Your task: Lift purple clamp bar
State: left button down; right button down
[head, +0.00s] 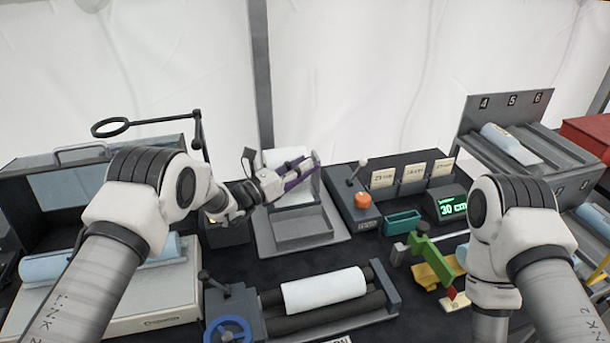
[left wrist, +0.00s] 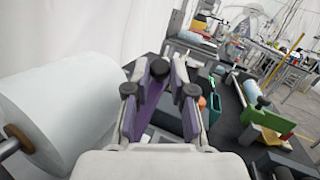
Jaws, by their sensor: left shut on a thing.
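The purple clamp bar (head: 297,182) is at my left gripper (head: 300,168), in front of the white roll (head: 285,156) on the grey stand (head: 302,226). My left gripper is shut on the bar; its fingers hide much of it. In the left wrist view, purple surfaces of the bar (left wrist: 152,100) show between the fingers of my left gripper (left wrist: 160,75). The large white roll (left wrist: 62,115) fills the left of that view, beside the gripper. I cannot tell whether the bar still touches the stand. My right gripper is out of view.
A second white roll (head: 324,289) lies on dark rollers in front. To the right are an orange knob (head: 363,200), a teal tray (head: 402,221), a 30 cm display (head: 447,205) and a green tool (head: 428,258). A numbered rack (head: 525,150) stands at the right.

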pick_arm(q)
jog(key=shift+a+r, duration=0.1)
jog(key=shift+r, duration=0.1)
jog(key=c, duration=1)
grip_release()
jog(key=shift+f, duration=0.1)
jog(key=v, duration=0.7)
jog(key=shift+a, duration=0.15)
jog(key=shift+s+f, duration=0.1)
jog(key=shift+s, duration=0.05)
